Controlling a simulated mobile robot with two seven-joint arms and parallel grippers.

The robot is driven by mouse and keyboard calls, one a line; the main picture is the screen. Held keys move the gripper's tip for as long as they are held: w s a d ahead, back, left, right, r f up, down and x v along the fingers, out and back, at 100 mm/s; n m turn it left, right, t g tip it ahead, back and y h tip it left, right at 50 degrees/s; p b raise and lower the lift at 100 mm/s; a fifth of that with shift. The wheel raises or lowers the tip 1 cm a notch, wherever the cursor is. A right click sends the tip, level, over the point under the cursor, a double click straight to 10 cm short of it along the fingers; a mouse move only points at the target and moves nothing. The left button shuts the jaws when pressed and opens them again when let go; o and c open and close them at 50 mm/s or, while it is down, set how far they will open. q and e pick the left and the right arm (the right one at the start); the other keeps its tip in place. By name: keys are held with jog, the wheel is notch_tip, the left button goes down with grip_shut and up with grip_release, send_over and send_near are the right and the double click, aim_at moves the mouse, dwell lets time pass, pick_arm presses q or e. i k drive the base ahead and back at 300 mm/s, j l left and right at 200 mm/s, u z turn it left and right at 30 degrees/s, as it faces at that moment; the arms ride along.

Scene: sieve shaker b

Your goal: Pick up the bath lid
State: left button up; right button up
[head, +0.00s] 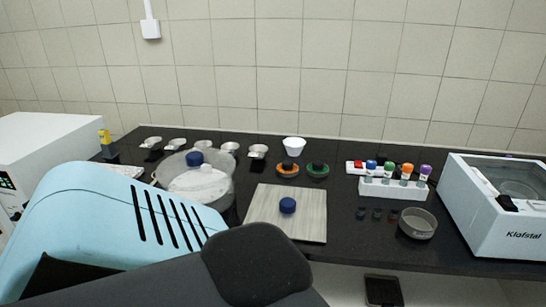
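A flat, pale, streaked rectangular plate with a blue knob at its middle, which looks like the bath lid (262,222), lies on the dark bench in the centre of the head view. Its lower left corner is close to my dark arm part. A white bath labelled Klofstal (492,218) stands at the far right, and a basin shows in its top. Neither of my grippers is visible. My light blue and dark arm parts fill the lower left.
A clear round vessel (220,194) with a blue-knobbed top stands left of the plate. Several small dishes line the back. Orange (288,171) and green (318,172) rings lie behind the plate. A white rack (393,188) with coloured-cap bottles and a round sieve (417,224) stand to the right.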

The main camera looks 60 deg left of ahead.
aim_at(300, 213)
jog(key=k+j, duration=0.2)
jog(key=j, duration=0.2)
jog(key=k+j, duration=0.2)
jog(key=j, duration=0.2)
jog(key=k+j, duration=0.2)
jog(key=j, duration=0.2)
